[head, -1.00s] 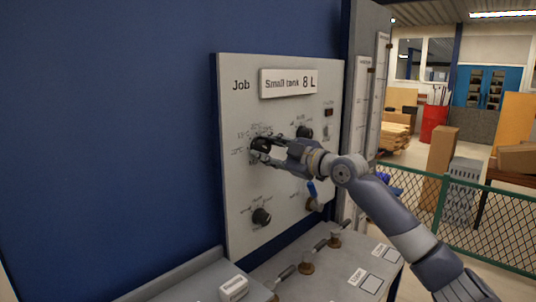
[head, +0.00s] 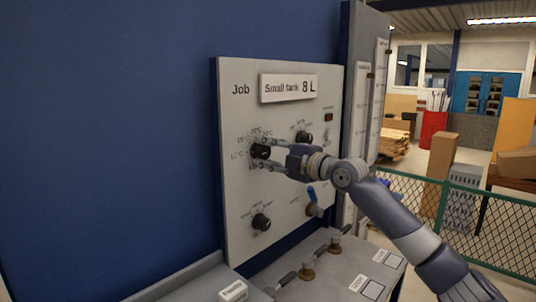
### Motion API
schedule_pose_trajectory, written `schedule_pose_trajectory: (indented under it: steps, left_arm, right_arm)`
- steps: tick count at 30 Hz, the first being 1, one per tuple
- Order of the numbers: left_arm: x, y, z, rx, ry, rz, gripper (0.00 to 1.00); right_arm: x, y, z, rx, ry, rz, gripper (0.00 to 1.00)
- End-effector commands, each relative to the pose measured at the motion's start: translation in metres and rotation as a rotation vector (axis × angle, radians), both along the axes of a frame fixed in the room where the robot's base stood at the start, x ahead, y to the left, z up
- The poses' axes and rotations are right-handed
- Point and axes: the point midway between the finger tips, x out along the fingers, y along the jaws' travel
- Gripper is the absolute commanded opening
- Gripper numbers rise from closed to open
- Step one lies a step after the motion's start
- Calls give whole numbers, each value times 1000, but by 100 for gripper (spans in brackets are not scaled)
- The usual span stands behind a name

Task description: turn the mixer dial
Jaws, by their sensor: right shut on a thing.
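The mixer dial (head: 260,151) is a black knob with temperature marks, the upper left knob on the pale upright panel (head: 290,220). My right gripper (head: 262,154) comes in from the right, one finger above the dial and one below. It is shut on the dial, whose face shows between the fingers. The exact pointer position is too small to read. My left gripper is not in view.
Other black knobs sit at the upper right (head: 304,137) and lower left (head: 261,222) of the panel. A blue-handled valve (head: 312,196) is below my right wrist. A grey bench (head: 335,275) with levers juts out below. A green mesh fence (head: 480,215) stands at right.

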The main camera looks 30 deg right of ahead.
Motion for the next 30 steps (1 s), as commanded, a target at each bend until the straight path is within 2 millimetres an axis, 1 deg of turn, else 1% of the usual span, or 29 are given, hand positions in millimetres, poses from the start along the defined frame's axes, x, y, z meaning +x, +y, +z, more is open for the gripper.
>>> schedule_pose_trajectory:
  steps: [10,11,12,13,14,25,28,30]
  left_arm:
    - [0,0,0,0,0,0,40]
    - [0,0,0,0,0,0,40]
    - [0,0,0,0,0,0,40]
    - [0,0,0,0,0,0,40]
    - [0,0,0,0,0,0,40]
    - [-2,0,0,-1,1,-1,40]
    - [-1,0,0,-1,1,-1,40]
    - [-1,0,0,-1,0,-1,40]
  right_arm:
    - [0,1,-2,-6,2,1,10]
    - [0,1,-2,-6,2,1,36]
    - [0,1,-2,-6,2,1,45]
    - [0,1,-2,-6,2,1,52]
    - [0,1,-2,-6,2,1,54]
    - [-2,-1,-1,-4,1,-1,54]
    - [-10,-5,-1,-5,0,-2,54]
    - [-19,-8,-2,-6,2,-2,54]
